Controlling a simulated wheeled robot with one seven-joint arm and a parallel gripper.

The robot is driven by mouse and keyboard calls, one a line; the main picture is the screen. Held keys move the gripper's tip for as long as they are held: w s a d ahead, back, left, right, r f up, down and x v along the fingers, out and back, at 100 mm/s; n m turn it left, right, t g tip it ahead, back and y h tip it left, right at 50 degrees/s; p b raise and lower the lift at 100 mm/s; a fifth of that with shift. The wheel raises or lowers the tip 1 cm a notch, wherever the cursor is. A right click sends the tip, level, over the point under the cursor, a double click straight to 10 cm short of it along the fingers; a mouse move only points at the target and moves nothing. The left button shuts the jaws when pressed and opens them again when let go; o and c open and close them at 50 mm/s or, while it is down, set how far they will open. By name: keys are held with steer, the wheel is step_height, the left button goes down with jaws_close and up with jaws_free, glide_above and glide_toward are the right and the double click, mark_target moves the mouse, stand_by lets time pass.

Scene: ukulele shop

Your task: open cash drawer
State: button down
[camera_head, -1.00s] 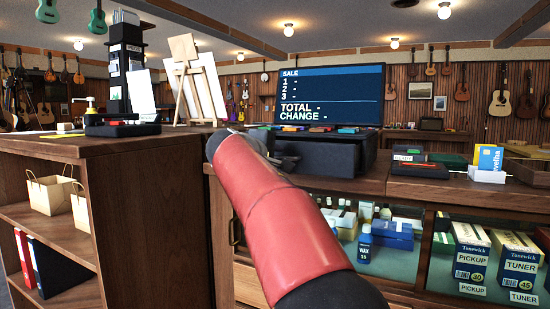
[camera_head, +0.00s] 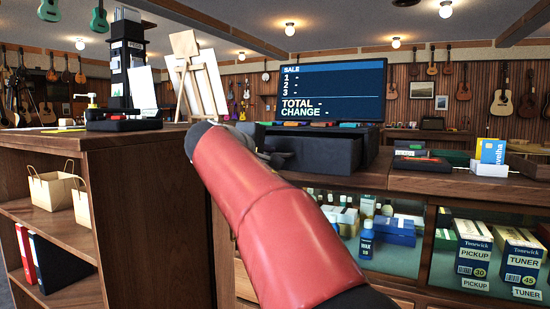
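The cash drawer (camera_head: 325,153) is a black box on the wooden counter, below the sale screen (camera_head: 332,93). Its front faces me. My red arm reaches up from the lower right to the left of the drawer. My gripper (camera_head: 268,156) is a small grey shape at the drawer's left front end, largely hidden behind my arm. I cannot see its fingertips clearly, or whether it touches the drawer.
Small coloured items (camera_head: 325,125) lie along the drawer's top, below the screen. A wooden shelf unit (camera_head: 150,220) stands close on the left. A glass display case (camera_head: 410,235) is under the counter. A card holder (camera_head: 489,168) stands on the right.

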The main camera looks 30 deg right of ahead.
steer(key=shift+f+v, duration=0.25)
steer(key=shift+v, duration=0.85)
steer(key=c, duration=1.5)
jaws_free()
steer(key=shift+c, duration=0.2)
steer(key=shift+a, duration=0.1)
steer(key=v, duration=0.7)
steer(key=shift+s+a, duration=0.2)
steer(key=shift+a, duration=0.05)
